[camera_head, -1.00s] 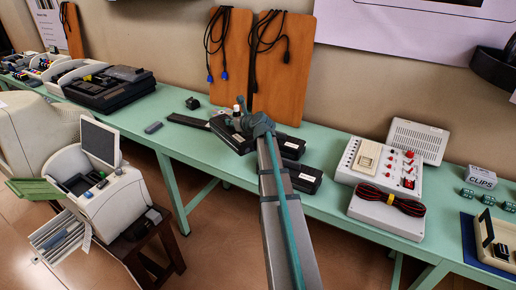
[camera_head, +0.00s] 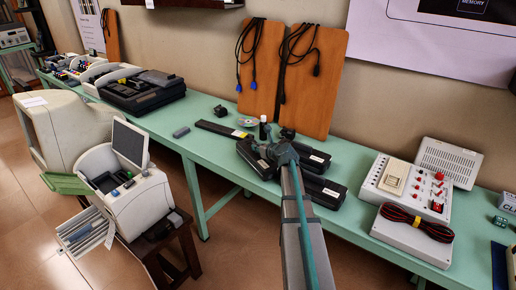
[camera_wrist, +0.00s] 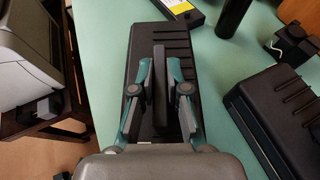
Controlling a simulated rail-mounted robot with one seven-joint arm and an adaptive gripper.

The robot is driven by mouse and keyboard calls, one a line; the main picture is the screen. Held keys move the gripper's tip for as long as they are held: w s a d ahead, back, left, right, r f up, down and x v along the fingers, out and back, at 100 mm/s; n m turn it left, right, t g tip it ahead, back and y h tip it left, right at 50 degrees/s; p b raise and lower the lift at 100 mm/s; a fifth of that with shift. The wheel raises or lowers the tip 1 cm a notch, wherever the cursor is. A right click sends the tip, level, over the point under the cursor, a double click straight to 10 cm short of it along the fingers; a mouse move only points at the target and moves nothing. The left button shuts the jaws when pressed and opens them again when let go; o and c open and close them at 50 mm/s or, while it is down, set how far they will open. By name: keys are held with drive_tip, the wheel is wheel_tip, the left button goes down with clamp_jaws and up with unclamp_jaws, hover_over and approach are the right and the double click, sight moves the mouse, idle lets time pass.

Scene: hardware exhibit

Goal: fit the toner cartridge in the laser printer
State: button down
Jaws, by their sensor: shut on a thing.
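My gripper (camera_head: 276,150) is over the left one of the black cartridges on the green bench. In the wrist view my gripper (camera_wrist: 160,75) is shut on the upright handle of a black ridged toner cartridge (camera_wrist: 128,62), which also shows in the head view (camera_head: 246,156). Its near end is hidden under my gripper. I cannot tell whether it is clear of the bench. The printer appears to be the beige machine (camera_head: 148,205) at left, on a dark wooden stool, with its grey panel raised and a dark opening on top.
More black cartridges (camera_head: 322,191) lie to the right, close beside the held one. A black cylinder (camera_head: 263,128) and a flat black bar (camera_head: 220,129) stand and lie behind. A control box (camera_head: 405,190) is farther right. Open floor separates the bench (camera_head: 211,172) from the printer.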

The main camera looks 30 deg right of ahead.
drive_tip(key=shift+f, duration=0.1)
drive_tip(key=c, duration=1.2)
unclamp_jaws()
wheel_tip(320, 180, up, 4)
drive_tip(key=b, duration=0.1)
hover_over(272, 166)
drive_tip(key=shift+w+a+r, duration=0.1)
drive_tip(key=shift+w+r, duration=0.1)
drive_tip(key=shift+w, duration=0.1)
drive_tip(key=shift+o, duration=0.6)
drive_tip(key=shift+s+r, duration=0.2)
drive_tip(key=shift+s, duration=0.2)
